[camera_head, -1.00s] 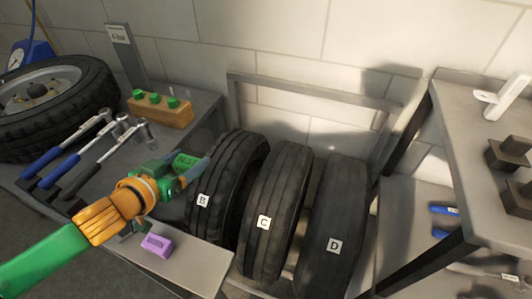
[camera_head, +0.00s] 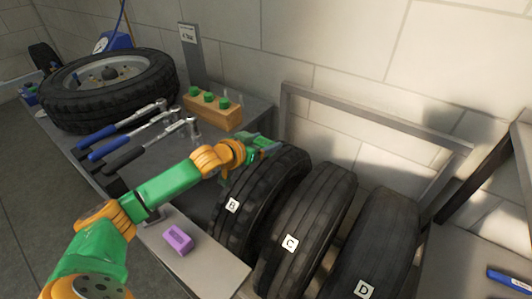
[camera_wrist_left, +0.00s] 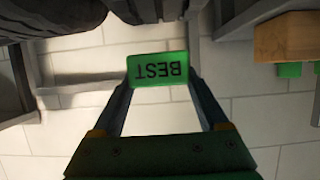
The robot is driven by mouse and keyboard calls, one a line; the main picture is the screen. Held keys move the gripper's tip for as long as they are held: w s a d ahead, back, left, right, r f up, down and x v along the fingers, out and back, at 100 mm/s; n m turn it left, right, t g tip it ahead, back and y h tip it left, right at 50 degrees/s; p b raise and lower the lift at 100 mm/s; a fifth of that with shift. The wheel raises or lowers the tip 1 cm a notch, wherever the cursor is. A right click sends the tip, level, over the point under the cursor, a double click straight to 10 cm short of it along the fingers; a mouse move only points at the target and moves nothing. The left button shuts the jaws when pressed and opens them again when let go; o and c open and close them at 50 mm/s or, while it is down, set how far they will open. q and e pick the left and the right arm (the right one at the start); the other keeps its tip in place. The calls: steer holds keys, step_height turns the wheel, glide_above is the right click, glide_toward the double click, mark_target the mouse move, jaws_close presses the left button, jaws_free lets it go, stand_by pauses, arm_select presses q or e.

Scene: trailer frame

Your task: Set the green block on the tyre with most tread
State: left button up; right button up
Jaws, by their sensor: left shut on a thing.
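The green block (camera_wrist_left: 157,70), marked BEST, is between the fingertips of my left gripper (camera_wrist_left: 158,85), which is shut on it. In the head view my left gripper (camera_head: 264,148) is at the upper left of tyre B (camera_head: 262,198); whether it or the block touches the tyre cannot be told. There the block is hard to tell from the green gripper. Tyre C (camera_head: 306,240) and tyre D (camera_head: 374,250) stand upright beside tyre B in a row. A dark tyre (camera_wrist_left: 50,14) shows at the top left of the wrist view. My right gripper is not in view.
A grey rack frame (camera_head: 385,118) stands behind the tyres. A purple block (camera_head: 177,238) lies on a grey shelf (camera_head: 205,262) at the front. A wheel (camera_head: 108,92), wrenches (camera_head: 125,128) and a wooden block with green pegs (camera_head: 212,111) lie on the left bench.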

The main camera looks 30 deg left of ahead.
mark_target(265, 161)
arm_select(q)
steer(key=f, duration=0.1)
steer(key=w+f, duration=0.1)
steer(key=f, duration=0.1)
steer(key=f+b, duration=0.1)
steer(key=f, duration=0.1)
steer(key=shift+w+a+f, duration=0.1)
steer(key=shift+w+a, duration=0.05)
steer(key=shift+w, duration=0.2)
steer(key=shift+f, duration=0.1)
steer(key=o, duration=1.3)
steer(key=shift+c, duration=0.2)
steer(key=shift+s+r, duration=0.2)
steer(key=p+v, duration=0.3)
steer(key=v, duration=0.8)
steer(key=shift+s, duration=0.35)
steer(key=shift+a, duration=0.1)
